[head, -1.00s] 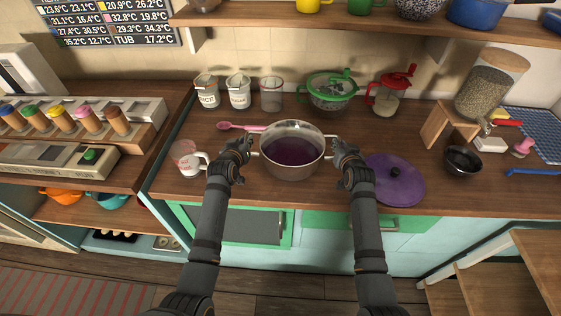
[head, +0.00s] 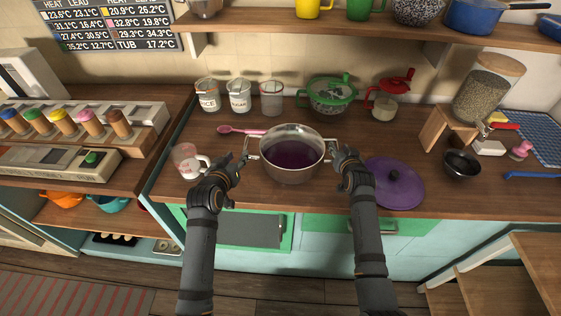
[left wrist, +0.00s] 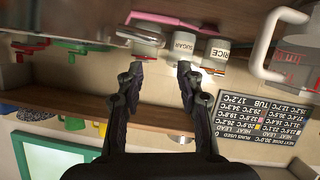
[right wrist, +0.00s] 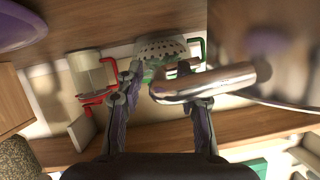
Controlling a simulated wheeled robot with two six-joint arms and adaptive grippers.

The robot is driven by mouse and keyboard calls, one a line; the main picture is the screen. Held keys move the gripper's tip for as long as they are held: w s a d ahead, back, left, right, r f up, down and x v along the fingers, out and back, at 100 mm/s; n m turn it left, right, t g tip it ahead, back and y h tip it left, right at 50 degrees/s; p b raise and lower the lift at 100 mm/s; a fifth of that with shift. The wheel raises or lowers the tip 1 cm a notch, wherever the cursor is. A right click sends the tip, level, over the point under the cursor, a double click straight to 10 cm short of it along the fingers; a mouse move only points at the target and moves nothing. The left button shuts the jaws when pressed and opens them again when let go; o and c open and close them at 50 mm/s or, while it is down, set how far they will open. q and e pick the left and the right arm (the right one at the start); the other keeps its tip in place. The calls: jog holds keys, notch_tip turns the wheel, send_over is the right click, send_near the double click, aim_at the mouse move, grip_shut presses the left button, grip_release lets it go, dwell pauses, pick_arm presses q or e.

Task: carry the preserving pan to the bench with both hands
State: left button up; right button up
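The steel preserving pan (head: 291,172), with dark purple contents, appears to stand upright on the wooden worktop, with a handle on each side. My left gripper (head: 241,163) is open and empty, just left of the pan's left handle, apart from it. The left wrist view shows its spread fingers (left wrist: 161,69) with nothing between them. My right gripper (head: 339,154) is at the pan's right handle (right wrist: 215,82). In the right wrist view the handle crosses between and over the spread fingers, which look open. Contact there is unclear.
A purple lid (head: 405,190) lies right of the pan, close to my right gripper. A measuring jug (head: 187,160) stands left, near my left gripper. Steps (head: 490,285) stand front right.

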pick_arm(q)
jog(key=shift+v, duration=0.8)
pick_arm(e)
jog(key=v, duration=1.1)
jog(key=shift+s+r, duration=0.15)
jog(key=shift+s, duration=0.25)
